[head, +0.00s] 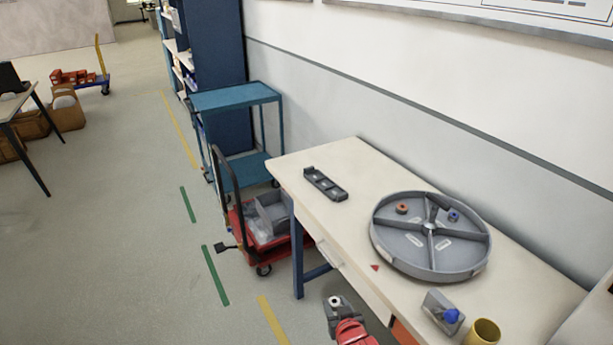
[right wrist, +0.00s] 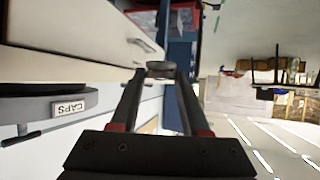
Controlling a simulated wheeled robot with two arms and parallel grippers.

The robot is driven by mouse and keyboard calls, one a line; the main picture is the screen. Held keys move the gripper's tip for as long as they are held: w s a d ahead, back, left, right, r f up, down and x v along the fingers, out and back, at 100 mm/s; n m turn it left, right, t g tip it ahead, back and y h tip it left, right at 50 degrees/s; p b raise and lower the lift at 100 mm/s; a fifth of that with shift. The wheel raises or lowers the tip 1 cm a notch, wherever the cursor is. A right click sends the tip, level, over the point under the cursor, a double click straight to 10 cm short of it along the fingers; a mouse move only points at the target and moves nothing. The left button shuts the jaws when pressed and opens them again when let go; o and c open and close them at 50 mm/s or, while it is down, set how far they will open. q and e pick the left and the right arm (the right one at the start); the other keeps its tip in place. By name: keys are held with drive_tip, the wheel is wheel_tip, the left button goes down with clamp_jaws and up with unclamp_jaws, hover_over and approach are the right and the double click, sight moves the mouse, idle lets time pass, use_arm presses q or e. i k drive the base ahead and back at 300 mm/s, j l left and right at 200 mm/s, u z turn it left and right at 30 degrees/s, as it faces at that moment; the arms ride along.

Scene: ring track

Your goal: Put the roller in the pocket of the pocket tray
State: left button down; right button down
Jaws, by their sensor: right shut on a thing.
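The dark grey pocket tray (head: 325,184), a narrow strip with a row of square pockets, lies at the far left part of the table; its pockets look empty. My right gripper (head: 336,303) is at the bottom of the head view, in front of the table's front edge and well short of the tray. It is shut on a small round grey thing, seemingly the roller (head: 335,300), which also shows between the fingertips in the right wrist view (right wrist: 160,69). My left gripper is not in view.
The table (head: 345,230) also bears a round divided tray (head: 430,266) with an orange ring (head: 402,208) and a blue piece (head: 453,216), a grey block with a blue knob (head: 441,311), and a yellow cup (head: 482,333). A red cart (head: 270,245) stands left of the table.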

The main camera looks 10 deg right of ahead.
sight(324, 185)
drive_tip(key=i+j, duration=1.75)
drive_tip(key=j, duration=0.25)
drive_tip(key=i+j+z, duration=0.1)
drive_tip(key=z, duration=0.35)
drive_tip(key=i+j+z, duration=0.1)
drive_tip(key=z, duration=0.35)
drive_tip(key=j+z, duration=0.2)
drive_tip(key=z, duration=0.3)
drive_tip(key=j+z, duration=0.25)
drive_tip(key=z, duration=0.2)
drive_tip(key=i, duration=0.05)
